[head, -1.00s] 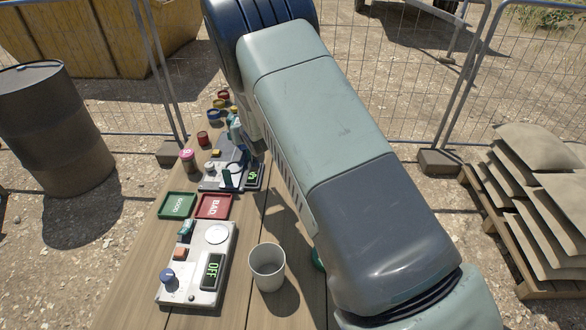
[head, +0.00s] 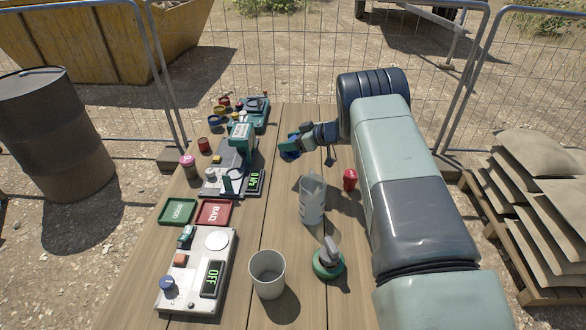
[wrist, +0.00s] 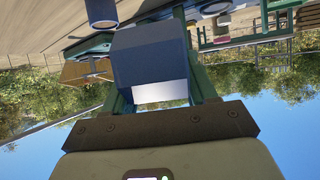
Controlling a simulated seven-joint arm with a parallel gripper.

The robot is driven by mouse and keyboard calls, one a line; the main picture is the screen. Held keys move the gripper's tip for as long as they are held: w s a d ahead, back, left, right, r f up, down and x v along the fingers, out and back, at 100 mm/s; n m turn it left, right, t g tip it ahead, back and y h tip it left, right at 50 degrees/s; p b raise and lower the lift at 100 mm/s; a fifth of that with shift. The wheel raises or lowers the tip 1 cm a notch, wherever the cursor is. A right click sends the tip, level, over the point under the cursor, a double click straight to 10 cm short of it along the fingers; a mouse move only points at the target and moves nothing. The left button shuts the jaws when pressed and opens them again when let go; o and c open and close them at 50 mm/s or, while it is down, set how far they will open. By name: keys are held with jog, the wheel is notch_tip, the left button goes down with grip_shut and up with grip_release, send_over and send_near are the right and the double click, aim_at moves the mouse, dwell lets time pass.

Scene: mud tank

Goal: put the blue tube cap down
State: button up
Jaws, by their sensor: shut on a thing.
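My gripper (head: 287,147) is at the far middle of the table in the head view, with the arm reaching in from the right. It is shut on a dark blue piece, which I take to be the blue tube cap (head: 292,153). In the wrist view the blue cap (wrist: 150,55) is large and blocky, between the two green fingers, with a pale lit face toward me. The cap appears held above the wooden table (head: 275,190); the exact gap cannot be told. The arm and fingers partly cover it in the head view.
Left of the gripper stands a teal and grey instrument (head: 238,150). Nearer are a clear beaker (head: 312,200), a red can (head: 349,180), a green-based item (head: 328,262) and a white cup (head: 267,275). Green (head: 178,211) and red (head: 214,213) trays lie left. Table between instrument and beaker is bare.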

jog(key=shift+f, duration=4)
jog(key=shift+f, duration=0.1)
jog(key=o, duration=1)
jog(key=shift+o, duration=0.2)
